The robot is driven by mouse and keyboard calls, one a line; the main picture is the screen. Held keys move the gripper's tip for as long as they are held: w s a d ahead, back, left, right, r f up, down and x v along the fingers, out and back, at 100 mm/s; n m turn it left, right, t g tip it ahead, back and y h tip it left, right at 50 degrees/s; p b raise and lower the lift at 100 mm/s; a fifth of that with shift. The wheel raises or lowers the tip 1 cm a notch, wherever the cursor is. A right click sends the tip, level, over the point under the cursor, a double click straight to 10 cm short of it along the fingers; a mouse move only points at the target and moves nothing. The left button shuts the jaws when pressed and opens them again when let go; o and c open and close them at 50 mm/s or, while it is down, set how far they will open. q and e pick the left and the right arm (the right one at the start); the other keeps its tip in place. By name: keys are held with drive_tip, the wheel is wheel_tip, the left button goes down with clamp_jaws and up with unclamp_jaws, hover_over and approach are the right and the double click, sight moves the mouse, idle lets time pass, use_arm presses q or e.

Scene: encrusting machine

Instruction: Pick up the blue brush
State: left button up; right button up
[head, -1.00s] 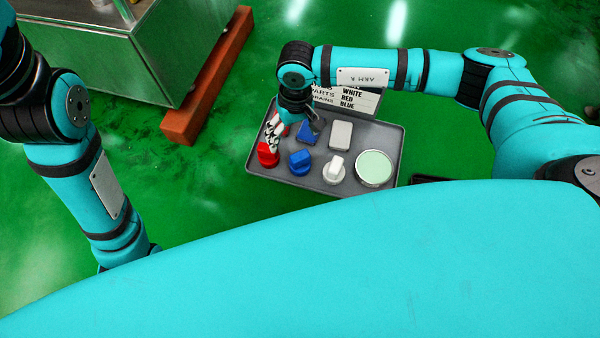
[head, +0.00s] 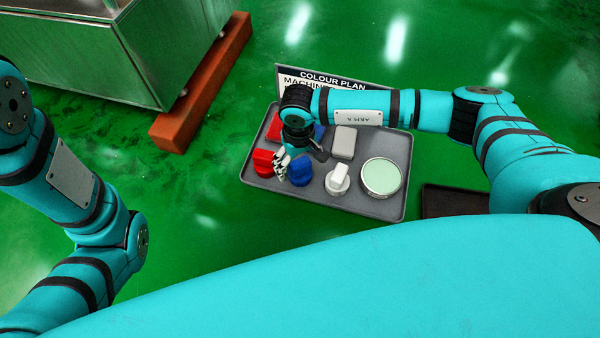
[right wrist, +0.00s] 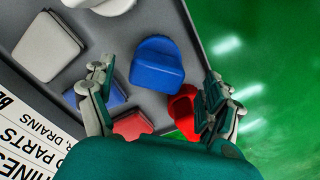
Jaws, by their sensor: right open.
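The blue brush (head: 300,172), a rounded blue piece with a raised block, stands in the front row of a grey tray (head: 350,205). In the right wrist view the brush (right wrist: 157,65) lies between and beyond my open fingers, with no visible contact. My right gripper (head: 283,166) is open and empty, at the brush's left in the head view; it also shows in the right wrist view (right wrist: 160,82). A flat blue block (right wrist: 100,94) is partly hidden behind one finger. My left gripper is out of view.
A red brush (head: 263,163) stands close left of the blue one, a white brush (head: 338,180) to its right. A round green-topped container (head: 381,177) and a grey-white block (head: 344,142) share the tray. A colour plan sign (head: 320,80) stands behind.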

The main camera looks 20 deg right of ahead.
sight(300, 170)
wheel_tip(300, 170, down, 5)
drive_tip(key=b, duration=0.4)
drive_tip(key=shift+d, duration=0.15)
drive_tip(key=shift+r, duration=0.1)
drive_tip(key=c, duration=1.4)
drive_tip(key=shift+r, duration=0.1)
